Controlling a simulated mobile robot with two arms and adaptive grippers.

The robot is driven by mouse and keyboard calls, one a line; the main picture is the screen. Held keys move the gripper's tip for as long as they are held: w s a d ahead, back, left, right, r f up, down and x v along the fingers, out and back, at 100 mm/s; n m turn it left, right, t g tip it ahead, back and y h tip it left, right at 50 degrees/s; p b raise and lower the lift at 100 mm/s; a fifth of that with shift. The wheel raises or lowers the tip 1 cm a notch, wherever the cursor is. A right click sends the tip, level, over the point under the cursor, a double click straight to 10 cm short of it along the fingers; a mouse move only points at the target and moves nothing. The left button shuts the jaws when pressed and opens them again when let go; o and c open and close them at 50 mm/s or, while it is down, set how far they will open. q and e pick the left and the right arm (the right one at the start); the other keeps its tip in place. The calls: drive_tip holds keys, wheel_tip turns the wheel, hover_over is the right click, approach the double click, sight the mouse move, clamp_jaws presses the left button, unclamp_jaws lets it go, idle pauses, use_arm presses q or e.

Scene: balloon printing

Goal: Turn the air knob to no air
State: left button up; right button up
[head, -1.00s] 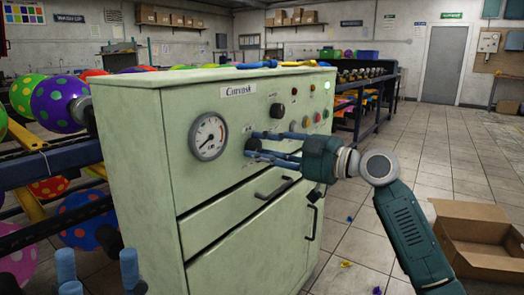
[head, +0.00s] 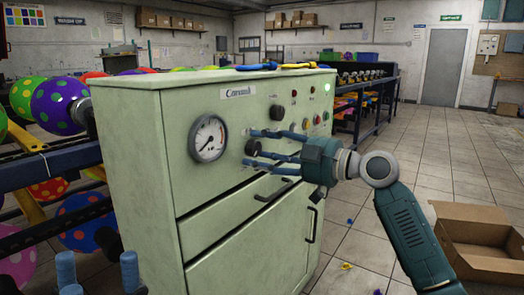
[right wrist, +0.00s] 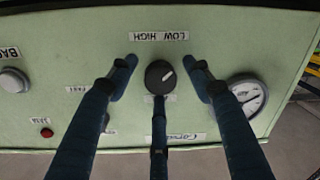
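The black air knob (head: 252,147) is on the front of the pale green machine (head: 235,215), right of the dial gauge (head: 208,138). In the right wrist view the knob (right wrist: 160,77) shows a white pointer mark toward its upper right, beside an upside-down LOW HIGH label (right wrist: 158,36). My right gripper (head: 255,148) is open in front of the panel. Its blue fingers stand on both sides of the knob, with one finger below it, and a gap shows between the side fingers and the knob. My left gripper (head: 97,268) is open and empty at the lower left.
Another black knob (head: 277,111) and small buttons lie further right on the panel. Drawer handles (head: 273,190) stick out below. Patterned balloons on a rack (head: 62,104) are at the left. An open cardboard box (head: 475,245) is on the floor at the right.

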drive_tip(key=shift+r, duration=0.1)
drive_tip(key=v, duration=1.2)
